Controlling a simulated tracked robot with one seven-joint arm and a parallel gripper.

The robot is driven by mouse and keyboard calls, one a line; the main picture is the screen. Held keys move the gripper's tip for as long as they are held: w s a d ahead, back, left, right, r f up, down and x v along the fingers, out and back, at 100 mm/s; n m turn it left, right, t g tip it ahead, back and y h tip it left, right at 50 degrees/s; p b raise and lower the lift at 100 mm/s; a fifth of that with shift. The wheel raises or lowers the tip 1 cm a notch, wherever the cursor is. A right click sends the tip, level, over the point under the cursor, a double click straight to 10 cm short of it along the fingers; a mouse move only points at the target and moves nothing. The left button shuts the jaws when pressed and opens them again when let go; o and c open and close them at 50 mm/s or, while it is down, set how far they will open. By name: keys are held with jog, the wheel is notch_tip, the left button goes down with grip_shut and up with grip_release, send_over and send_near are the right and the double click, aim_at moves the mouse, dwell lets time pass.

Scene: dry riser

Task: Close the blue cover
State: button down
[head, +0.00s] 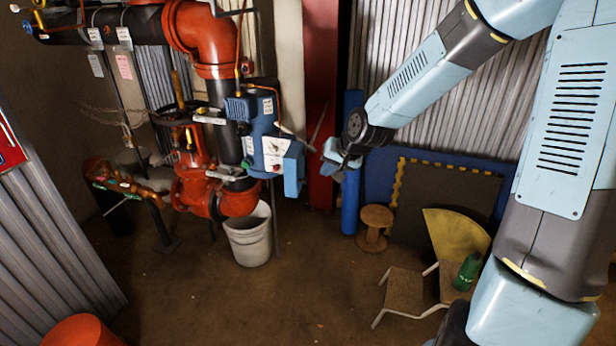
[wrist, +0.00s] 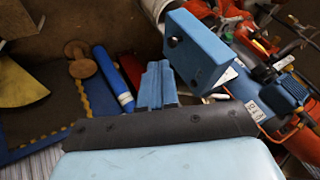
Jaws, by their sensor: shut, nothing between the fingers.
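The blue cover (head: 293,168) stands out at the right side of a blue device (head: 262,138) with a white face, on the red and black pipework. In the wrist view the blue cover (wrist: 197,48) shows as a blue panel with dark round spots, to the upper right of my fingers. My gripper (head: 335,162) is to the right of the cover in the head view, with a visible gap between them. In the wrist view my gripper (wrist: 158,82) is shut and empty. The cover's hinge cannot be made out.
Red pipes (head: 205,40) and a valve handwheel (head: 180,112) crowd the left of the device. A white bucket (head: 248,238) stands below. A blue roll (head: 350,205), a wooden spool (head: 375,225) and a stool (head: 405,290) are at the right. The middle floor is clear.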

aim_at(298, 183)
jog(key=shift+w+a+f, duration=0.65)
jog(key=shift+a+f, duration=0.2)
jog(key=shift+a, duration=0.2)
jog(key=shift+w+a+f, duration=0.6)
jog(key=shift+a+f, duration=0.25)
jog(key=shift+a, duration=0.15)
jog(key=shift+w+a+f, duration=0.65)
jog(key=shift+a+f, duration=0.2)
jog(key=shift+a, duration=0.2)
